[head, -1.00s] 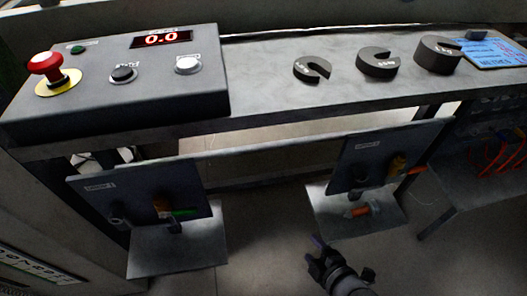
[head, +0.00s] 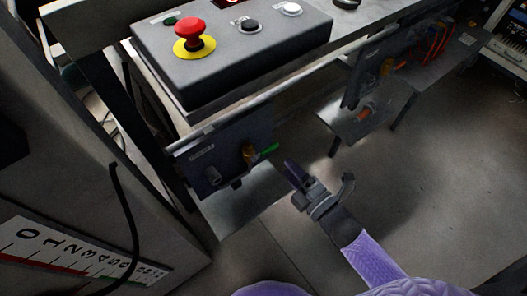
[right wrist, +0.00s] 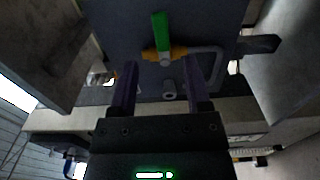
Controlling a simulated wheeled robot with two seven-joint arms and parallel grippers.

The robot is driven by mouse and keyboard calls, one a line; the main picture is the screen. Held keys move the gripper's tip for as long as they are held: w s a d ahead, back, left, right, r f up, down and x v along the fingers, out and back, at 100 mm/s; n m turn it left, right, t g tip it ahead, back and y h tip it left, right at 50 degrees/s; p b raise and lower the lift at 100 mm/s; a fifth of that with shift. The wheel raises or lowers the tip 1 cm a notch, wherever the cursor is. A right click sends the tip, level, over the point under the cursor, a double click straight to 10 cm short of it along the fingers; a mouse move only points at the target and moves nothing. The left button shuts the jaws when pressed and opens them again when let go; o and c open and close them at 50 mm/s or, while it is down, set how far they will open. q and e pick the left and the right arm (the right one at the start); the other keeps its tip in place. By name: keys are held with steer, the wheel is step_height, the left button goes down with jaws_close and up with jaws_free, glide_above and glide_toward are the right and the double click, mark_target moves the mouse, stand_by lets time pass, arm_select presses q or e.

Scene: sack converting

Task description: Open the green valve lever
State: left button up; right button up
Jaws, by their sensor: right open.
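The green valve lever (head: 267,150) sticks out to the right from a brass valve (head: 249,154) on the dark left panel (head: 226,150) under the bench. My right gripper (head: 291,172) is right of and a little below the lever, apart from it. In the right wrist view the lever (right wrist: 160,32) points up from the brass valve (right wrist: 164,53). The two purple fingers (right wrist: 162,66) are spread with nothing between them, and the lever lies beyond their tips. My left gripper is not in view.
A control box with a red emergency button (head: 188,31) stands on the bench above the panel. Another panel with an orange lever (head: 386,66) is further right. A scale (head: 75,262) stands at the lower left. The floor (head: 430,190) to the right is clear.

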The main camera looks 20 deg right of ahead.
mark_target(272, 150)
steer(key=b+x, duration=0.1)
steer(key=x, duration=0.4)
steer(key=b+x, duration=0.1)
steer(key=x, duration=0.1)
steer(key=shift+w+f+b, duration=0.15)
steer(key=shift+f+b, duration=0.15)
steer(key=shift+w+a+r, duration=0.1)
steer(key=shift+w+r, duration=0.05)
steer(key=shift+w, duration=0.2)
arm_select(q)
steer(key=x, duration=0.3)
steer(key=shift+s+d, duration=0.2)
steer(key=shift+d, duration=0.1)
arm_select(e)
jaws_close()
